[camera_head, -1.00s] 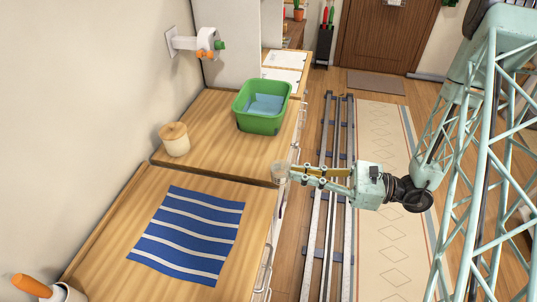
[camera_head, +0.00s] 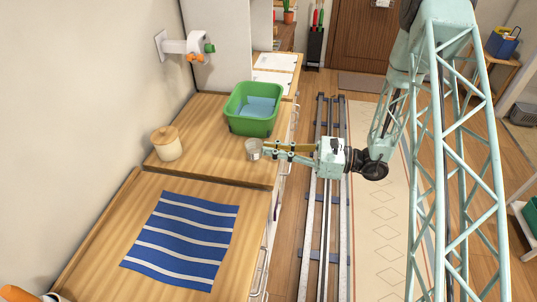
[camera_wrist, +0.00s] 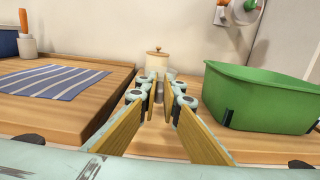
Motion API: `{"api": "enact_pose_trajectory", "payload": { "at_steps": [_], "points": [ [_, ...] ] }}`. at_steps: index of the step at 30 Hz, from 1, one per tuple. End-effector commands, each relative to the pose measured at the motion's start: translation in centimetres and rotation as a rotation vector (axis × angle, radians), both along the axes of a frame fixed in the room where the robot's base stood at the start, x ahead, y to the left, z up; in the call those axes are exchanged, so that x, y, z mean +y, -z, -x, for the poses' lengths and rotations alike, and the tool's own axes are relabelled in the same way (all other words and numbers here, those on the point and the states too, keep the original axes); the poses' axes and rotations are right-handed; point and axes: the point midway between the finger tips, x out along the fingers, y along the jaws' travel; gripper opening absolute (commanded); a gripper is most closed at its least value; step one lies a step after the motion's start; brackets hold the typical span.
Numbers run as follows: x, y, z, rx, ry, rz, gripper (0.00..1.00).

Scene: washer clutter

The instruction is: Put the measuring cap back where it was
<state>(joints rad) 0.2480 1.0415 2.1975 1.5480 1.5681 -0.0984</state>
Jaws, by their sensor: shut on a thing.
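The measuring cap (camera_head: 254,149) is a small pale grey cup at the tip of my gripper (camera_head: 266,150). My gripper is shut on it and reaches in from the right. The cap is over the right part of the far wooden counter, just in front of the green tub. I cannot tell whether it touches the counter. In the wrist view the fingers (camera_wrist: 160,88) point toward a cream canister, and the cap is hard to make out between the fingertips and the canister.
A green tub (camera_head: 240,120) with blue cloth inside stands behind the gripper. A cream canister (camera_head: 168,150) with a wooden lid stands at the left. A blue striped cloth (camera_head: 178,250) lies on the nearer surface. The counter between canister and cap is clear.

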Motion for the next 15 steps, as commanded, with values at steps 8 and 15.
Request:
{"api": "enact_pose_trajectory", "payload": {
  "at_steps": [8, 15],
  "points": [
    [0.8, 0.1, -1.6, 0.0, 0.0, -0.001, 0.0],
    [0.8, 0.1, -1.6, 0.001, 0.0, -0.001, 0.0]
  ]
}}
